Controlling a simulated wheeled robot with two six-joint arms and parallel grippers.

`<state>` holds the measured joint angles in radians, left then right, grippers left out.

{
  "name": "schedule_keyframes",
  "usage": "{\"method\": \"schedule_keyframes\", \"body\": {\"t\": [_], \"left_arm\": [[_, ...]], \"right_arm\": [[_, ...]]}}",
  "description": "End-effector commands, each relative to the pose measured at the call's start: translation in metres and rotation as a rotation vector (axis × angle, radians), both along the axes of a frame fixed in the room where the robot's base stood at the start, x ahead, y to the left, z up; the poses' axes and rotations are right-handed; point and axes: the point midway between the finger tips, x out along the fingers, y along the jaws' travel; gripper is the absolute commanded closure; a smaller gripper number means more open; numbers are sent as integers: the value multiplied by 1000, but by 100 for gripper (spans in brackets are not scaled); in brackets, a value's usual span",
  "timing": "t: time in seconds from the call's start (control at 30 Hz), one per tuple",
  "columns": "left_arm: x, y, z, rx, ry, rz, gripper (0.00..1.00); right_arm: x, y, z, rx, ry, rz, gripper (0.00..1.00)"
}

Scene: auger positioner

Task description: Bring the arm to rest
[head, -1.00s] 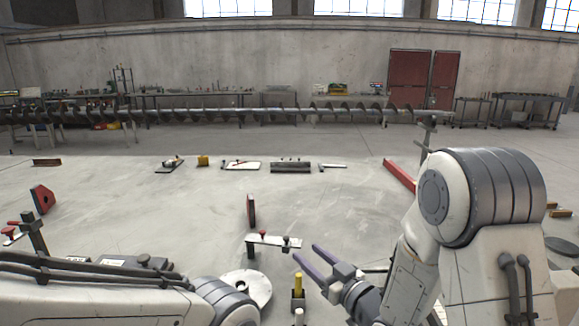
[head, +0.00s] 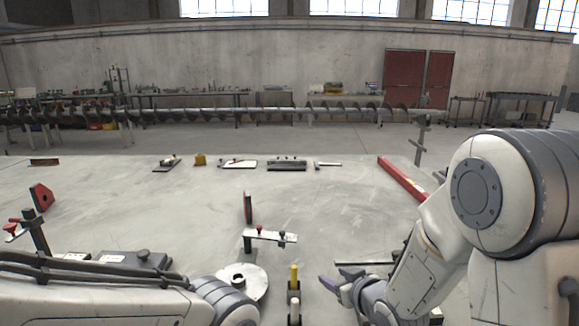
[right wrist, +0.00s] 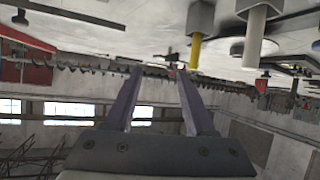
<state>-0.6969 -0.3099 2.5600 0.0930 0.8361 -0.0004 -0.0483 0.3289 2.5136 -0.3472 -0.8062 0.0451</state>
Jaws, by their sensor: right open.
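My right gripper (head: 335,281) is low in the head view, right of a yellow-topped post (head: 294,278). Its two purple-grey fingers (right wrist: 155,100) are spread apart in the right wrist view, with nothing between them. The right wrist view is upside down, and the yellow post (right wrist: 195,50) shows at its top, apart from the fingers. My left arm comes in at the lower left of the head view; its gripper is not visible.
A flat disc (head: 254,284) and a small plate on a stand (head: 270,235) are near the post. A red bar (head: 403,179) lies at the right. Several tools line the far table edge. The table's middle is mostly clear. A long auger (head: 270,113) stands beyond.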

Motion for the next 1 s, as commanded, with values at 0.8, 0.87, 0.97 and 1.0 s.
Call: {"method": "schedule_keyframes", "body": {"t": [0.8,0.87,0.97,1.0], "left_arm": [[0,0,-20,0,0,0,50],[0,0,-27,0,0,0,50],[0,0,-38,0,0,0,50],[0,0,-42,0,0,0,50]], "right_arm": [[-182,-50,-53,-132,874,-281,45],[-189,-37,-56,-150,882,-238,45],[-201,-17,-60,-182,896,-168,45],[-207,-9,-62,-195,901,-139,45]]}}
